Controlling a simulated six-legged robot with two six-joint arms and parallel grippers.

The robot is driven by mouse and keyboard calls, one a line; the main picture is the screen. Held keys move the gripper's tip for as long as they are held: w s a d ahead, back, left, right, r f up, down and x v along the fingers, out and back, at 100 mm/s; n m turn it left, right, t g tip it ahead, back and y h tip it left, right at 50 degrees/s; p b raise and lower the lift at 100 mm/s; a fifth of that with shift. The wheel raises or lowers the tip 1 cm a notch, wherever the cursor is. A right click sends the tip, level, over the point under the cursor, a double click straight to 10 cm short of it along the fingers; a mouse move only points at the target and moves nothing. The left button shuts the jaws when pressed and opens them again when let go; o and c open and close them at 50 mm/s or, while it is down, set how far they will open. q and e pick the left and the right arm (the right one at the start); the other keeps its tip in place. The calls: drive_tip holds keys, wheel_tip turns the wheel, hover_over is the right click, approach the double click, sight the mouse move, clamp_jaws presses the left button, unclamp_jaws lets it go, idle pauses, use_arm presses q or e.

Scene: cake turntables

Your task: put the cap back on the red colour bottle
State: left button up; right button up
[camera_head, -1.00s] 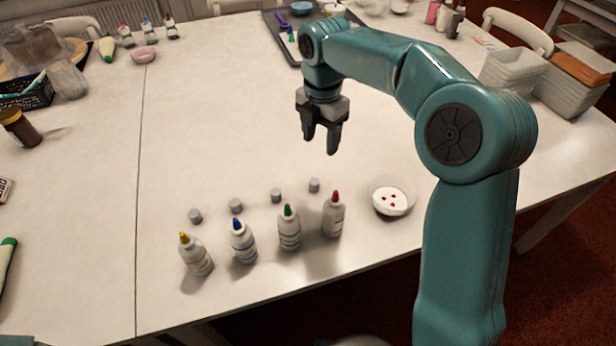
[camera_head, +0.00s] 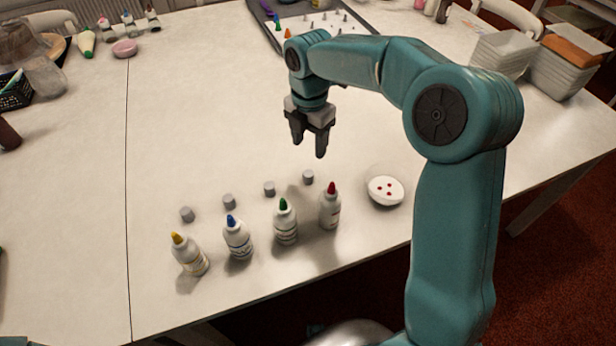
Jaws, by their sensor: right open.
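The red colour bottle (camera_head: 330,207) stands upright on the white table, its red nozzle bare. It is the rightmost in a row with the green bottle (camera_head: 285,224), the blue bottle (camera_head: 237,240) and the yellow bottle (camera_head: 190,256). A small grey cap (camera_head: 308,177) lies on the table just behind the red bottle. Other grey caps (camera_head: 269,188), (camera_head: 229,201) and (camera_head: 187,214) lie behind the other bottles. My right gripper (camera_head: 309,148) is open and empty, pointing down above the table, behind the red bottle and its cap in the picture. My left gripper is not in view.
A white bowl (camera_head: 385,191) with red drops stands right of the red bottle. A dark tray (camera_head: 268,32) with small nozzles lies at the back. Stacked white containers (camera_head: 503,52) stand at the back right. The table's middle left is clear.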

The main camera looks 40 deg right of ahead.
hover_over(307, 174)
drive_tip(key=f, duration=0.5)
drive_tip(key=shift+d+f+b, duration=0.25)
drive_tip(key=shift+f+b, duration=0.05)
drive_tip(key=shift+f, duration=0.05)
drive_tip(key=shift+s+f, duration=0.1)
drive_tip(key=f, duration=0.5)
drive_tip(key=shift+a+f+b, duration=0.1)
drive_tip(key=shift+a+b, duration=0.15)
drive_tip(key=shift+b, duration=0.1)
clamp_jaws()
